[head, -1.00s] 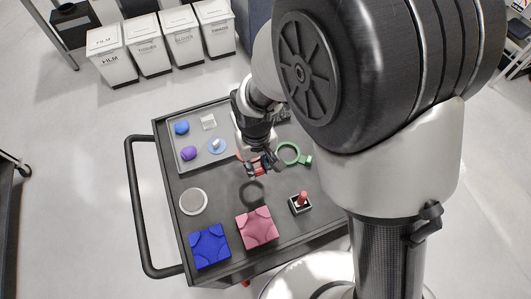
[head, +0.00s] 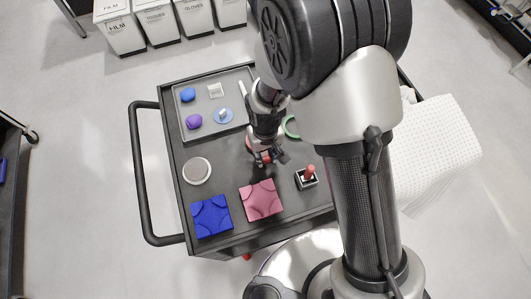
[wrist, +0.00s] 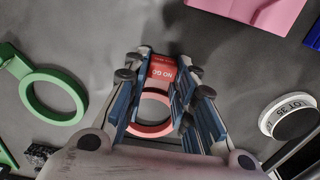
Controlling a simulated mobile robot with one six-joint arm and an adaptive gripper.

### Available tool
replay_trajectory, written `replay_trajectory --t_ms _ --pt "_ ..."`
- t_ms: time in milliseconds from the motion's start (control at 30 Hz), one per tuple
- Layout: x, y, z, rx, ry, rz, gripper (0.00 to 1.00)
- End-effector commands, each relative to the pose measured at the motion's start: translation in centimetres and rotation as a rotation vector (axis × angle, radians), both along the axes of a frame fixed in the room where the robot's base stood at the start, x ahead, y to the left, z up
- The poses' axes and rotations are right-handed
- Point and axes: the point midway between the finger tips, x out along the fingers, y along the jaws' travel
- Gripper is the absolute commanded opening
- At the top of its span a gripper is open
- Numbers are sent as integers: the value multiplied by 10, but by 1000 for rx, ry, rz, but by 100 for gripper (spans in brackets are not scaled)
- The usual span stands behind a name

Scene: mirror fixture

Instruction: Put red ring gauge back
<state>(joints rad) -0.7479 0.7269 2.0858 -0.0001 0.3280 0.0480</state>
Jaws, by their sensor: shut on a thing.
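The red ring gauge is a ring (wrist: 152,128) with a flat red tag (wrist: 163,70) reading "NO GO". My gripper (wrist: 165,82) is shut on it, with blue-padded fingers on both sides of the tag. In the head view my gripper (head: 265,158) is over the middle of the dark cart top, behind the pink block; the red gauge (head: 254,146) is partly hidden there. A green ring gauge (wrist: 54,96) lies to the left in the wrist view. In the head view the green gauge (head: 291,127) is partly hidden by my arm.
A pink block (head: 262,200) and blue block (head: 211,216) stand along the front. A grey tray (head: 184,132) holds several small items at the back. Bare cart top surrounds my gripper.

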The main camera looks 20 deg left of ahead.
Motion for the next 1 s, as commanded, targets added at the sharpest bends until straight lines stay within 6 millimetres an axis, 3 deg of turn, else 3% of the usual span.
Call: replay_trajectory --t_ms 167,200,467,833,1000 --pt "0 0 -4 0 0 0 0" --pt "0 0 -4 0 0 0 27" --pt "0 0 -3 -1 1 0 44" --pt "0 0 0 0 0 0 45" --pt "1 0 24 2 -2 0 45"
